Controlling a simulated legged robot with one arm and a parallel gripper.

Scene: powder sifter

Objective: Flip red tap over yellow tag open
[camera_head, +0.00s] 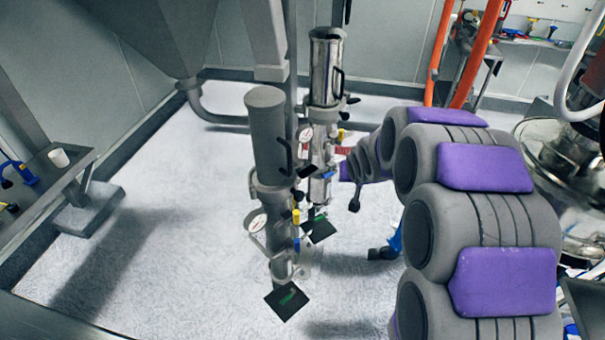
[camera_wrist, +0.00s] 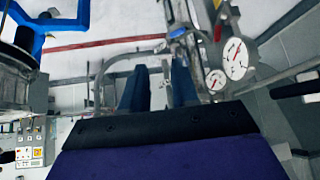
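A small red part (camera_head: 342,150), possibly the red tap, shows beside the steel column in the head view, just below a small yellow tag (camera_head: 341,134). A second yellow piece (camera_head: 296,215) is on the nearer grey column (camera_head: 268,140). My gripper (camera_wrist: 158,75) shows in the wrist view as two dark blue fingers standing apart with nothing seen between them. In the head view my purple-and-grey arm reaches left to the steel column (camera_head: 324,70), its end close below the red part. Contact cannot be told. No yellow tag is clear in the wrist view.
Two round gauges (camera_wrist: 236,58) sit right of my fingers in the wrist view, beside a metal frame. Blue handles (camera_head: 328,175) and black levers stick out from the columns. A grey bench (camera_head: 60,170) stands at the left. The pale floor (camera_head: 170,220) between is open.

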